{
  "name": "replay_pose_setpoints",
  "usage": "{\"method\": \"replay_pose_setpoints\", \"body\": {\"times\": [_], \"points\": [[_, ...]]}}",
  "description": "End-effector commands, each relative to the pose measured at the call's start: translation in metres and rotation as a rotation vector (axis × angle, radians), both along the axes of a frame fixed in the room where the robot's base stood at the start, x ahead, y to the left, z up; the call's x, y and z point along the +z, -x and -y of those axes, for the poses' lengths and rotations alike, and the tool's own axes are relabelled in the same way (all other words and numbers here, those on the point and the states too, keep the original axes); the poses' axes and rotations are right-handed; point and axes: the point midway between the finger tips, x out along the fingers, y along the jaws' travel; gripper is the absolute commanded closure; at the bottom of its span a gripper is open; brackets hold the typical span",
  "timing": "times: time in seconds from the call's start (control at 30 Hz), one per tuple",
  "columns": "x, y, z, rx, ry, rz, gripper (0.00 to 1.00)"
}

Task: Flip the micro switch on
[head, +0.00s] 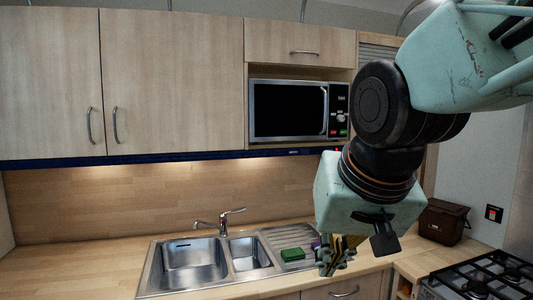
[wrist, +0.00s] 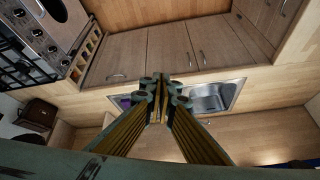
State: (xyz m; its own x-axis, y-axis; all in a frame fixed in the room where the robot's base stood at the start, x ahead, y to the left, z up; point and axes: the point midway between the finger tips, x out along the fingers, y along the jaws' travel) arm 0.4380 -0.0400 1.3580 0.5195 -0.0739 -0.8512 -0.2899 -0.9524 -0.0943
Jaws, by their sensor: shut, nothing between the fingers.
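A microwave (head: 298,110) with a dark door and a control panel on its right side sits in the wall cabinets in the head view. A dark navy strip (head: 200,157) runs under the cabinets, with a small red spot (head: 337,149) near its right end. A wall switch (head: 494,213) with a red rocker on a black plate is at the far right. I cannot tell which of these is the micro switch. My gripper (head: 335,268) is shut and empty, pointing down above the counter right of the sink. It also shows in the wrist view (wrist: 161,88), touching nothing I can see.
The steel sink (head: 195,262) has a tap (head: 218,218) behind it and a green sponge (head: 293,255) on its drainer. A brown box (head: 443,222) stands at the back right. The gas hob (head: 485,277) is at the front right. The left counter is clear.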

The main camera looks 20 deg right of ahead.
Motion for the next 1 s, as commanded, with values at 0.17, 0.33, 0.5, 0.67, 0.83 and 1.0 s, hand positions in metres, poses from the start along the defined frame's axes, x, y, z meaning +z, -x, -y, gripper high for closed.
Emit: {"method": "replay_pose_setpoints", "body": {"times": [0.17,0.33,0.5,0.67,0.83,1.0], "points": [[0.013,-0.039,0.011,-0.063,-0.022,0.051,1.00],[0.024,-0.075,0.022,-0.120,-0.045,0.101,1.00],[0.034,-0.111,0.033,-0.176,-0.072,0.152,1.00],[0.044,-0.144,0.045,-0.223,-0.098,0.201,1.00],[0.053,-0.178,0.056,-0.274,-0.130,0.253,1.00],[0.062,-0.212,0.069,-0.319,-0.163,0.305,1.00]]}}
